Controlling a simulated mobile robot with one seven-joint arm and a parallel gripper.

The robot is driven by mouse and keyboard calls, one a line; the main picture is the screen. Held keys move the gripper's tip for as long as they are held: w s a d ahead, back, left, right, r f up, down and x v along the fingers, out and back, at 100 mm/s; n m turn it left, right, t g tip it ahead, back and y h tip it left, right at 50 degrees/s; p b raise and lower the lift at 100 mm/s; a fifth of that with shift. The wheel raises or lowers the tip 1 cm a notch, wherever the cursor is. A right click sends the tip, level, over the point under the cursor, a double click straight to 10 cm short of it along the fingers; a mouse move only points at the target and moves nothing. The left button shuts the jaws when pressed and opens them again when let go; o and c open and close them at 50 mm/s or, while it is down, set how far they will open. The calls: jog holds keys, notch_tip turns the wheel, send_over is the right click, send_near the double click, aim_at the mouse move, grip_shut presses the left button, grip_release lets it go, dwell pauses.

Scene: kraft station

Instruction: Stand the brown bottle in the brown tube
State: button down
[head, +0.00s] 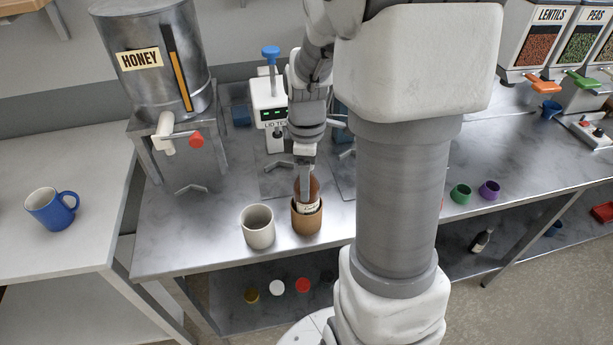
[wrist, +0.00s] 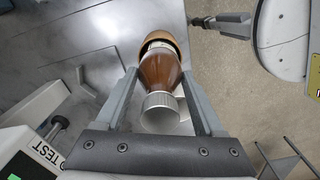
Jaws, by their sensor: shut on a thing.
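The brown bottle (wrist: 160,72) is upright, its lower part inside the brown tube (head: 307,219) on the steel table. The tube's rim (wrist: 163,38) shows around the bottle in the wrist view. The bottle's brown shoulder and pale label (head: 308,207) show above the tube in the head view. My gripper (head: 306,182) is above the tube, shut on the bottle, with one finger on each side of it in the wrist view. Whether the bottle's base touches the tube's bottom is hidden.
A pale grey tube (head: 258,228) stands just left of the brown tube. The lid test device (head: 270,105) and the honey tank (head: 160,60) are behind. A blue mug (head: 52,207) stands on the left table. Several coloured lids (head: 277,288) lie on the lower shelf.

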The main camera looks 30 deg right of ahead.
jog(key=shift+f+b, duration=0.3)
jog(key=shift+f, duration=0.15)
grip_release()
jog(key=shift+r, duration=0.2)
dwell(0.8)
jog(key=shift+r+p, duration=1.15)
jog(key=shift+r, duration=0.1)
jog(key=shift+r, duration=0.1)
jog(key=shift+r+p, duration=2.35)
jog(key=shift+r, duration=0.65)
